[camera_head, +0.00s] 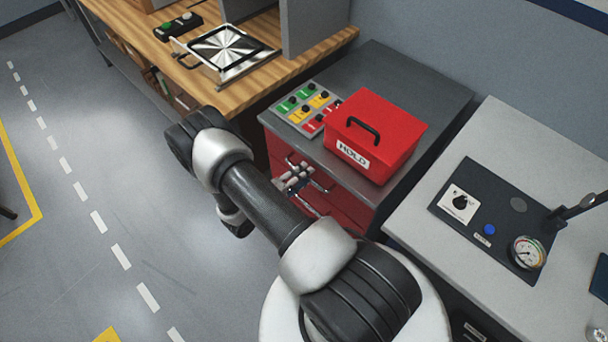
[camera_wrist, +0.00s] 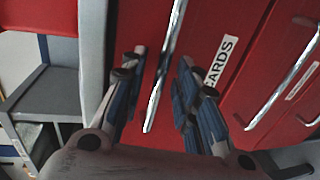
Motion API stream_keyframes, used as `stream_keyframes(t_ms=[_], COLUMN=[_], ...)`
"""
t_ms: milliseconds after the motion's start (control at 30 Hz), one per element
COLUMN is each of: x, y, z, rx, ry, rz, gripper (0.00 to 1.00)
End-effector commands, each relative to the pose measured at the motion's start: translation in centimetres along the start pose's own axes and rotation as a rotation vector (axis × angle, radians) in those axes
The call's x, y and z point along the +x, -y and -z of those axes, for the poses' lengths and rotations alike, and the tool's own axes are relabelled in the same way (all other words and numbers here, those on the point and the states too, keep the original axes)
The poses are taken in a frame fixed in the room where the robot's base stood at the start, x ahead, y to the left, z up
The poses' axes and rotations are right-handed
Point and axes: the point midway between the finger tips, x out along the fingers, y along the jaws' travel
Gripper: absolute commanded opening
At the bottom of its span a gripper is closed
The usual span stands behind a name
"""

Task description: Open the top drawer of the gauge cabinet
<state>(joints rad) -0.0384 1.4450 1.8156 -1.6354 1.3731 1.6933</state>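The gauge cabinet (camera_head: 431,86) has a dark grey top and red drawer fronts. In the wrist view its top drawer front (camera_wrist: 150,30) carries a long chrome bar handle (camera_wrist: 166,65) and a white label partly hidden by a finger, with "CARDS" legible. The drawer looks shut. My gripper (camera_head: 293,178) is in front of the upper drawers. In the wrist view my gripper (camera_wrist: 158,95) is open, one finger on each side of the top handle, with gaps visible. I cannot tell how deep the handle sits between the fingers.
A second chrome handle (camera_wrist: 285,85) belongs to the drawer below. A red HOLD box (camera_head: 378,135) and a tray of coloured pieces (camera_head: 305,107) stand on the cabinet. A wooden bench (camera_head: 245,90) is at left, a grey table (camera_head: 500,130) at right. The floor in front is clear.

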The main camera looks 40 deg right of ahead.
Motion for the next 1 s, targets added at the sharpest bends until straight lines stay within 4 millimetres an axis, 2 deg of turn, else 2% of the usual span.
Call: stream_keyframes(t_ms=[100,400,833,1000], x=[0.83,1.02,1.00,1.00], y=[0.02,-0.04,-0.04,-0.04], z=[-0.04,0.02,0.01,0.01], rx=[0.000,0.000,0.000,0.000], ry=[0.001,-0.001,0.000,0.000], rz=[0.000,0.000,-0.001,0.000], gripper=[0.29,0.29,0.01,0.00])
